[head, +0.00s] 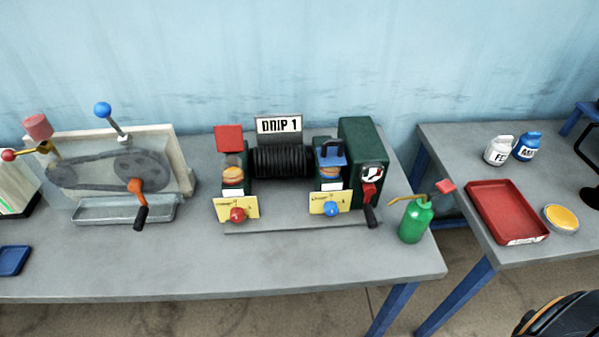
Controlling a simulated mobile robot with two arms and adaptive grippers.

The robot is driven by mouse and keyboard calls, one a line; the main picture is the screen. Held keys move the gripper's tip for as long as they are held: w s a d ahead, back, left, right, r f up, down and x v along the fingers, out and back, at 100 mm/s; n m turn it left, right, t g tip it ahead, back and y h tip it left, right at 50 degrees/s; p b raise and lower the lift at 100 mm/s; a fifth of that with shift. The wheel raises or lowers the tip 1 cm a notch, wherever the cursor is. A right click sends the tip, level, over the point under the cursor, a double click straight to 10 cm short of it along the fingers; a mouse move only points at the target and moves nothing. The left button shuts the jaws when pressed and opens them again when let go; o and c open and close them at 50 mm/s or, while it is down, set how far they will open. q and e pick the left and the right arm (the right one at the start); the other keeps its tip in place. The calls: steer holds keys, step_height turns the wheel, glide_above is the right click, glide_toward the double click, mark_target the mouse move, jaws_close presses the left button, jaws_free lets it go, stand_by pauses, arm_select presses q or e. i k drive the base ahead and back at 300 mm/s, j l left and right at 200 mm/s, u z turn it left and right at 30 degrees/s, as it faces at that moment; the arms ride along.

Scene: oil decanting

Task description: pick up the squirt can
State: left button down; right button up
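The squirt can (415,222) is a green bottle with a thin brass spout pointing left and a red block-like piece at its upper right. It stands upright near the right end of the grey main table (300,272), to the right of the DRIP 1 machine. Nothing is holding it. Neither of my grippers shows in the head view.
The DRIP 1 machine (283,164) has a crank (370,208) close to the can's left. A belt rig (120,172) stands farther left. A side table (455,150) across a gap holds a red tray (506,211), two small bottles and a yellow-filled dish (562,218).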

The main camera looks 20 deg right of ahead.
mark_target(417, 216)
steer(key=l+z, duration=0.1)
steer(key=z, duration=1.4)
steer(key=l+u, duration=0.1)
steer(key=l, duration=0.35)
steer(key=i+l, duration=0.1)
steer(key=l, duration=0.35)
steer(key=u, duration=0.05)
